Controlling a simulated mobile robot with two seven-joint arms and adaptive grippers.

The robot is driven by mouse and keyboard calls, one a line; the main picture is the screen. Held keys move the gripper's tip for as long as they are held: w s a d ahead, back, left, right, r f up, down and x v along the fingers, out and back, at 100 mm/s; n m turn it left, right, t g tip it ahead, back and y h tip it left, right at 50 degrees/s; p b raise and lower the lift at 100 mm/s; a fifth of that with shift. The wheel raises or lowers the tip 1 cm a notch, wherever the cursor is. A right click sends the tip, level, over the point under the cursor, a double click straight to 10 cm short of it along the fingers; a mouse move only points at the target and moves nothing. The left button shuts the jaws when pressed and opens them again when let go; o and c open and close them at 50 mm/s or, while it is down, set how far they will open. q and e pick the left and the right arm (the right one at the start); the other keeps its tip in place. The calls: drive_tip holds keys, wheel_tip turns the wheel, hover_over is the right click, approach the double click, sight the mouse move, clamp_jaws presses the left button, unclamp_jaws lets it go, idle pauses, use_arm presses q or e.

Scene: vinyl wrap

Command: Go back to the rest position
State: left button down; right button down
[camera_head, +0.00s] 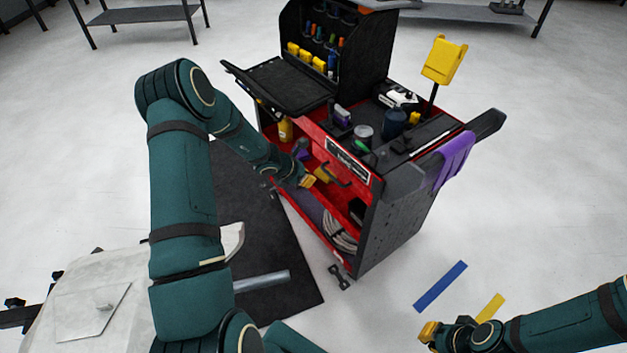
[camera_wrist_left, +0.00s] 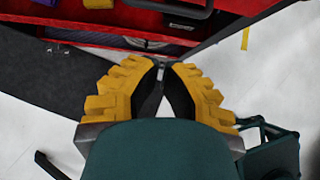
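My left gripper (camera_head: 308,181) is at the front of the red and black tool cart (camera_head: 400,215), by its open red shelves, with its arm stretched out from the left. In the left wrist view its yellow fingers (camera_wrist_left: 161,72) converge until their dark pads meet near the tips, with nothing seen between them. The cart's red shelf edge (camera_wrist_left: 105,40) lies just beyond the fingertips. My right gripper (camera_head: 430,333) is low at the right, over the floor, away from the cart. Its yellow fingertips are small, and their opening is unclear.
A dark mat (camera_head: 225,165) lies left of the cart, and a pale panel (camera_head: 85,305) is at the lower left. A purple cloth (camera_head: 454,160) hangs on the cart's handle. Blue tape (camera_head: 440,286) marks the floor. Clear floor lies right of the cart.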

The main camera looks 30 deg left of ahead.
use_arm(q)
drive_tip(key=v, duration=0.3)
drive_tip(key=shift+s+a+r, duration=0.1)
drive_tip(key=shift+s+r, duration=0.05)
drive_tip(key=shift+r, duration=0.15)
drive_tip(key=s+d+f+m+g, duration=0.1)
drive_tip(key=s+d+m+g, duration=0.1)
drive_tip(key=s+d+m, duration=0.5)
drive_tip(key=s+d+f+m+g, duration=0.2)
drive_tip(key=s+d+m, duration=0.5)
drive_tip(key=d+m, duration=0.6)
drive_tip(key=s+d+f+m+g+h, duration=0.1)
drive_tip(key=s+d+m, duration=0.6)
drive_tip(key=d+m, duration=0.3)
drive_tip(key=shift+s+f+g, duration=0.25)
drive_tip(key=shift+f+g, duration=0.05)
drive_tip(key=shift+g, duration=0.1)
drive_tip(key=shift+a, duration=0.1)
